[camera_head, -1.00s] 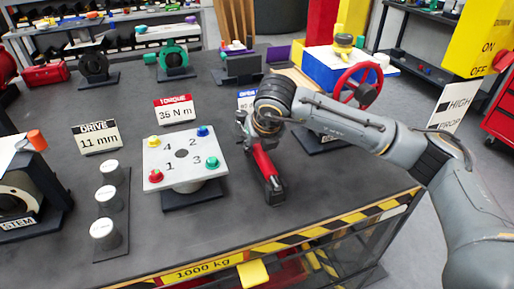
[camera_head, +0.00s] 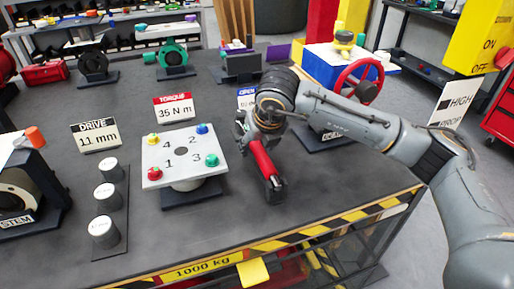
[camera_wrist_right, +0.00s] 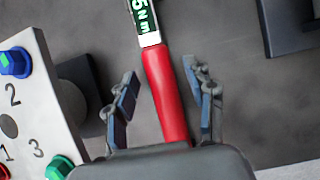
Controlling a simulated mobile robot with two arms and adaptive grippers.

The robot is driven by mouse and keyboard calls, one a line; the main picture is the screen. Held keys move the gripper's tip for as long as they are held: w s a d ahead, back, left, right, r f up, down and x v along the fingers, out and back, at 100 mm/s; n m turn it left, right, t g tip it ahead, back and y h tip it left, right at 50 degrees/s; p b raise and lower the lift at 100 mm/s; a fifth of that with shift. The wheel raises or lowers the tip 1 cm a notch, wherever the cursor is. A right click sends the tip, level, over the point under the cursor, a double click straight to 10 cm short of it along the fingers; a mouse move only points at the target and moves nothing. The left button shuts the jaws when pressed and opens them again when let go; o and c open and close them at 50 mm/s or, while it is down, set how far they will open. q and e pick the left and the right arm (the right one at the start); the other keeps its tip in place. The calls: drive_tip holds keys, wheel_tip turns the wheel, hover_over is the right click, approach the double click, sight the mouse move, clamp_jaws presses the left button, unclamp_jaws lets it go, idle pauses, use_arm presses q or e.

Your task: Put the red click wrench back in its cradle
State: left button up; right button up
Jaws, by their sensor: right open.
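The red click wrench (camera_head: 262,158) lies on the dark bench top, right of the white numbered plate (camera_head: 158,160). In the right wrist view its red handle (camera_wrist_right: 165,95) runs between my fingers, and a display ending in "5 N m" is at the top edge. A dark block (camera_head: 275,192) is at the wrench's near end; I cannot tell whether it is the cradle or part of the wrench. My right gripper (camera_wrist_right: 163,82) is open around the handle, with gaps on both sides. In the head view the right gripper (camera_head: 247,130) partly covers the wrench's far part. My left gripper is out of view.
The plate carries several coloured knobs close left of my right gripper. A red handwheel (camera_head: 360,82) stands behind my right arm. Grey cylinders (camera_head: 108,198) stand at the left. The bench's striped front edge (camera_head: 330,226) is near; bare bench lies right of the wrench.

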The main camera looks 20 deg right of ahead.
drive_tip(key=v, duration=1)
drive_tip(key=shift+r, duration=0.1)
drive_tip(key=shift+s, duration=0.1)
